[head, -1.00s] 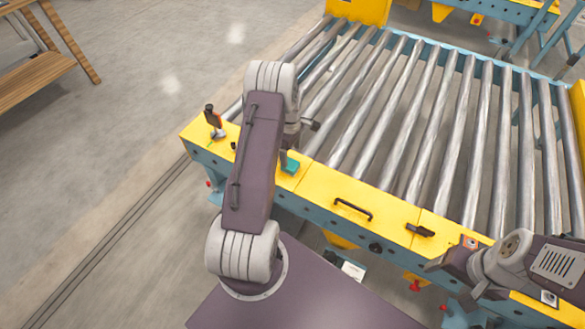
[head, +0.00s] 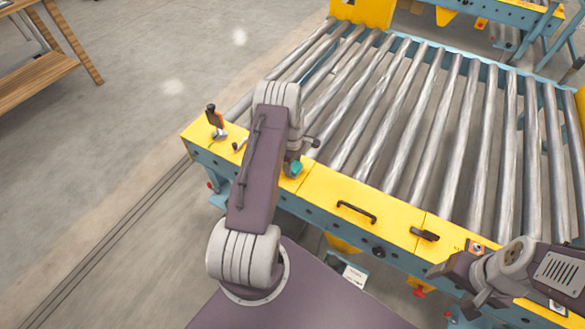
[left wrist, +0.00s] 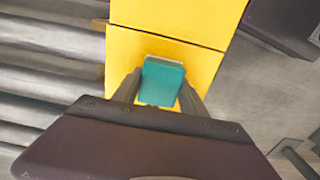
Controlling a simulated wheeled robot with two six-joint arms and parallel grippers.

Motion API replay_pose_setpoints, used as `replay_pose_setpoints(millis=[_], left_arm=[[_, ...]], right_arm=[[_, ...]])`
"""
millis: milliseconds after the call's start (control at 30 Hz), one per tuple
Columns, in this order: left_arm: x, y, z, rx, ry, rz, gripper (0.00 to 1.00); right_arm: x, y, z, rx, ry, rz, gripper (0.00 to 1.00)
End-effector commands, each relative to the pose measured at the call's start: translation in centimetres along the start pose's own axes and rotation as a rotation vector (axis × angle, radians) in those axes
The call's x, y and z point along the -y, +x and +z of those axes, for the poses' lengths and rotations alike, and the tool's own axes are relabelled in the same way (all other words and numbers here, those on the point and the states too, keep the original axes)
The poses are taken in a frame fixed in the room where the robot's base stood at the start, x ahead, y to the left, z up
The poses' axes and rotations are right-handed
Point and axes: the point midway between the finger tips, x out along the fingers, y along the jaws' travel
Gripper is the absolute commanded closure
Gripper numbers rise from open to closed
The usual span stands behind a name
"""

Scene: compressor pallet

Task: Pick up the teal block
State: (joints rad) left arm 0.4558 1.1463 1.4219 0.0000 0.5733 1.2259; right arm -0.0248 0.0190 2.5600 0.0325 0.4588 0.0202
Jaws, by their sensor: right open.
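The teal block (head: 296,168) is at the yellow side rail (head: 322,190) of the roller conveyor, partly hidden by my left arm. In the left wrist view the teal block (left wrist: 162,81) shows above the yellow surface, between the two dark fingers of my left gripper (left wrist: 160,84). The fingertips lie close along its two sides; I cannot tell whether they press on it. In the head view my left gripper (head: 293,160) is mostly hidden behind its wrist. My right gripper (head: 447,272) is at the lower right, apart from the block, open and with nothing seen in it.
Metal rollers (head: 400,115) fill the conveyor behind the rail. A black handle (head: 356,212) and a black latch (head: 425,235) are on the rail at right. A wooden shelf (head: 45,75) stands far left.

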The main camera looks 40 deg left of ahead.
Motion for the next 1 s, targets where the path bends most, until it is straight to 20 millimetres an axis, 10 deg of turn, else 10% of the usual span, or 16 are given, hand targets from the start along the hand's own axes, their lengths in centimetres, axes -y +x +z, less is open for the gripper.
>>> replay_pose_setpoints(millis=[100, 600, 1000], left_arm=[[0.0, 0.0, 0.0, 0.0, 0.0, 0.0, 1.0], [-0.1, -4.4, 0.0, -0.001, 0.0, 0.003, 1.0], [0.1, -9.7, 9.1, 0.0, 0.004, 0.001, 1.0]], right_arm=[[0.0, 0.0, 0.0, 0.0, 0.0, 0.0, 0.29], [0.0, -1.3, -0.1, 0.0, 0.0, 0.0, 0.29], [0.1, -2.8, -0.3, 0.0, 0.0, 0.0, 0.29]])
